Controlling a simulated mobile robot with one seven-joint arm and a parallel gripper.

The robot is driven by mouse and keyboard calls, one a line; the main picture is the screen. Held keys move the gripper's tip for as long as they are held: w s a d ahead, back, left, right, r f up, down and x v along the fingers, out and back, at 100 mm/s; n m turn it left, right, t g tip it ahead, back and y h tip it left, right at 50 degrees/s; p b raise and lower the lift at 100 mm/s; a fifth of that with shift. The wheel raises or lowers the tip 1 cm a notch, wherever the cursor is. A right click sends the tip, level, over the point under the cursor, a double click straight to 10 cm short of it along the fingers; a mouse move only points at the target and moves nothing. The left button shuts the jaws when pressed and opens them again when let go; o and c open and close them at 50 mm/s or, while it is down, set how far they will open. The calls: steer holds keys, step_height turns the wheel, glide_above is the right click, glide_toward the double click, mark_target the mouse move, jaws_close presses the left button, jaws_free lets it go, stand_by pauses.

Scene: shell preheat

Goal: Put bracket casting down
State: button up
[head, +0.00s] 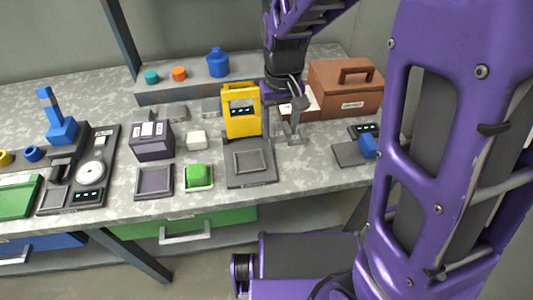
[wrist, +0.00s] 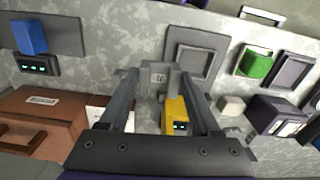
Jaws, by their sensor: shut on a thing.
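My gripper (head: 293,118) is over the grey speckled workbench, between the yellow device and the brown case. It is shut on the bracket casting (head: 295,138), a small grey piece with a flat foot at its lower end. The frame looks empty.
The yellow device (head: 242,112) stands close on the left, and the brown case (head: 346,92) stands behind on the right. A dark pad with a blue block (head: 369,147) is to the right. A green block (head: 198,172) sits in a tray further left. Bare bench (head: 315,165) lies in front.

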steer(key=a+b, duration=0.1)
steer(key=a, duration=0.6)
steer(key=b, duration=0.1)
glide_above(250, 165)
steer(key=shift+m, duration=0.4)
step_height(250, 165, down, 5)
steer(key=shift+r, duration=0.1)
steer(key=shift+f+b, duration=0.6)
steer(key=shift+f, duration=1.5)
steer(key=shift+f, duration=0.2)
steer(key=o, duration=1.4)
steer(key=shift+o, duration=0.2)
steer(key=shift+r, duration=0.15)
